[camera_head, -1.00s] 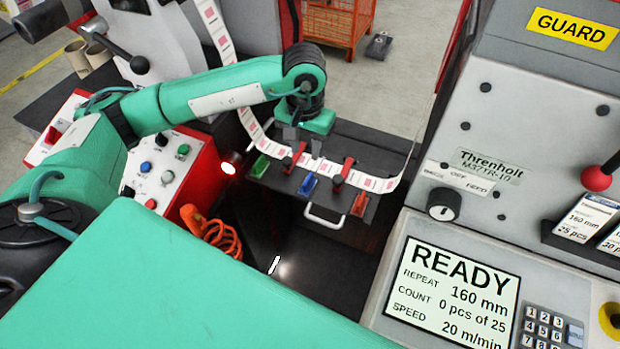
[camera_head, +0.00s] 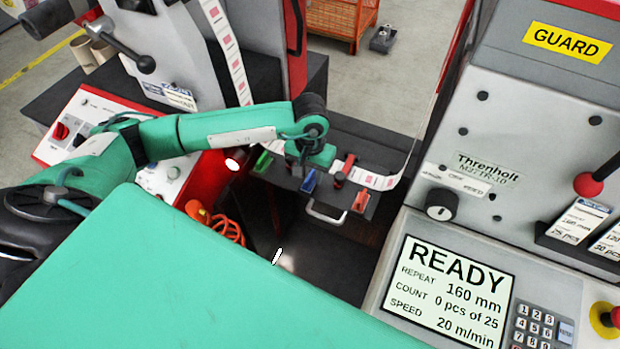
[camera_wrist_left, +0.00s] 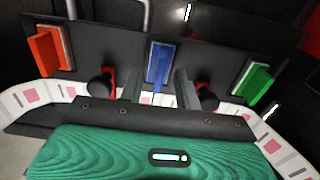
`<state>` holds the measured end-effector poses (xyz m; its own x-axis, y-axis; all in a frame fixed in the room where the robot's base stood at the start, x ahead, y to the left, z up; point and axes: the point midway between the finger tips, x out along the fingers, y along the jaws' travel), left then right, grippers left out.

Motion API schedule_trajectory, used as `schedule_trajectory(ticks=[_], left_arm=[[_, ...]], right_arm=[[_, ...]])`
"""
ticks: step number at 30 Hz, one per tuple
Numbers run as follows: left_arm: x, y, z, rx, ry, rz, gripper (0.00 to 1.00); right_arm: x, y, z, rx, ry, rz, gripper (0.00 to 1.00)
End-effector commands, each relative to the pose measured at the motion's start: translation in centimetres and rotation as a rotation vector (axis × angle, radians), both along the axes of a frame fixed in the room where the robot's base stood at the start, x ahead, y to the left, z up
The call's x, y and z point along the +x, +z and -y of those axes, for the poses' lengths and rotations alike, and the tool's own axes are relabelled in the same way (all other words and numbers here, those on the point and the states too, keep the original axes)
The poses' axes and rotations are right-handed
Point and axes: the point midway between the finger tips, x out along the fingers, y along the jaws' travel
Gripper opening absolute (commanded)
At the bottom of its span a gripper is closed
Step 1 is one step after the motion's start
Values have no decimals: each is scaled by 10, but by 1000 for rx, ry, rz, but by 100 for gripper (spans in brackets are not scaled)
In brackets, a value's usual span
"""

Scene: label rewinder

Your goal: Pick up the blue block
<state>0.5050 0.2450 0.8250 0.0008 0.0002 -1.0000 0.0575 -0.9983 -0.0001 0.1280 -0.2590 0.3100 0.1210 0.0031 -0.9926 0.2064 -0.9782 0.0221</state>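The blue block (camera_head: 308,181) sits on the dark shelf between the green block and the orange-red block. In the left wrist view the blue block (camera_wrist_left: 159,62) is upright in the picture, ahead of and between the fingertips. My left gripper (camera_head: 301,168) is above the shelf, just behind the blue block in the head view. Its two fingers (camera_wrist_left: 158,84) are apart, one on each side of the block's near end, with visible gaps. Whether they are level with the block in height is unclear. My right gripper is not in view.
A green block (camera_head: 263,162) and an orange-red block (camera_head: 361,201) flank the blue one. Red clamps with black knobs (camera_head: 341,178) stand close by on the label web (camera_head: 384,182). A metal handle (camera_head: 324,213) projects from the shelf front. The control panel (camera_head: 445,295) is at right.

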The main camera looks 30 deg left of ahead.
Motion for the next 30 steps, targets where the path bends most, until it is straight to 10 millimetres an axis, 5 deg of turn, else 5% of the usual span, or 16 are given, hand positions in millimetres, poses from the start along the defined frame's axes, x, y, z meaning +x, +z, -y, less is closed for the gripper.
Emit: schedule_trajectory(ticks=[3, 8, 22, 30], left_arm=[[0, 0, 0, 0, 0, 0, 32], [0, 0, 0, 0, 0, 0, 0], [0, 6, 0, -1, 0, 0, 0], [2, 46, 0, -1, -1, 5, 0]], right_arm=[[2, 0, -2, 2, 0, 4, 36], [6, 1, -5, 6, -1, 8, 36], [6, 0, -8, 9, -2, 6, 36], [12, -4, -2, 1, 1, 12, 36]])
